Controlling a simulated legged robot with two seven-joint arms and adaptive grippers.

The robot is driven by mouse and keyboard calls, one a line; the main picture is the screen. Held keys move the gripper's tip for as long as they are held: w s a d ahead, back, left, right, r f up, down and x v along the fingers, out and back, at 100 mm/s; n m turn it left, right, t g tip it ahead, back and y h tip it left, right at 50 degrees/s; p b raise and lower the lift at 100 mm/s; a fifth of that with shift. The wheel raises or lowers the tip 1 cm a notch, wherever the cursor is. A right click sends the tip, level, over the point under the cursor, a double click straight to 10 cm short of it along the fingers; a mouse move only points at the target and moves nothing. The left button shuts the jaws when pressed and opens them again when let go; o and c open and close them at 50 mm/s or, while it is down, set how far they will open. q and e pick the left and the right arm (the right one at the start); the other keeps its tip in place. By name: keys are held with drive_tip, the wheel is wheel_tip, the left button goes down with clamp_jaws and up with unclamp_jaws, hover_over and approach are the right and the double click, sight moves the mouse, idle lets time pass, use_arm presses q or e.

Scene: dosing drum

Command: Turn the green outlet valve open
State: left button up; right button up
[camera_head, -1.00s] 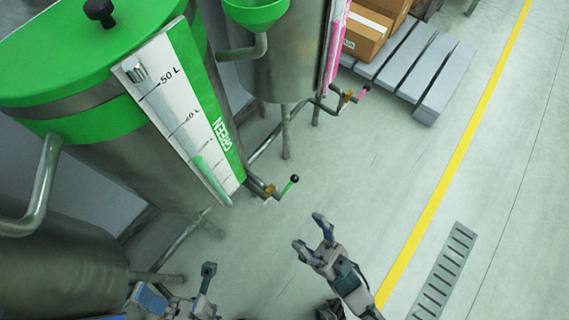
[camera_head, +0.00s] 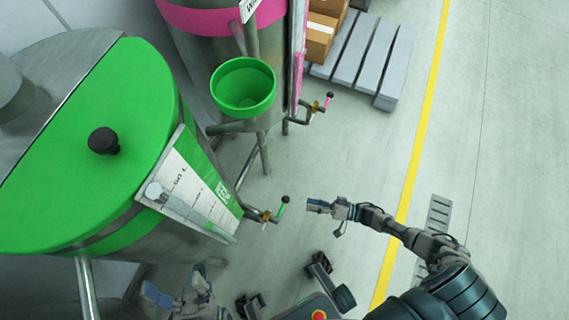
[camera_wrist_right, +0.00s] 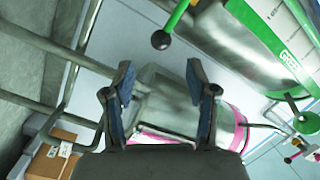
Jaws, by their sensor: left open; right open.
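The green outlet valve (camera_head: 282,207) has a green lever with a black ball end and a brass body, low on the green-lidded drum (camera_head: 120,150). Its lever also shows in the right wrist view (camera_wrist_right: 178,20), above and beyond the fingertips. My right gripper (camera_head: 314,206) is just right of the lever, apart from it. In the right wrist view its blue-padded fingers (camera_wrist_right: 162,85) are spread and empty. My left gripper (camera_head: 178,292) is low in the head view, in front of the green drum, open and apart from the valve.
A pink-banded drum (camera_head: 215,20) with a pink-handled valve (camera_head: 328,98) stands behind. A grey pallet (camera_head: 365,60) holds cardboard boxes (camera_head: 322,35).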

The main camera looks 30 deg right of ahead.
sight(286, 200)
drive_tip(key=b+x, duration=0.1)
drive_tip(key=x, duration=0.8)
drive_tip(key=shift+w+f+b, duration=0.1)
drive_tip(key=shift+w+b, duration=0.05)
drive_tip(key=shift+b, duration=0.15)
drive_tip(key=shift+w+a, duration=0.25)
drive_tip(key=shift+a, duration=0.2)
drive_tip(key=shift+d, duration=0.1)
clamp_jaws()
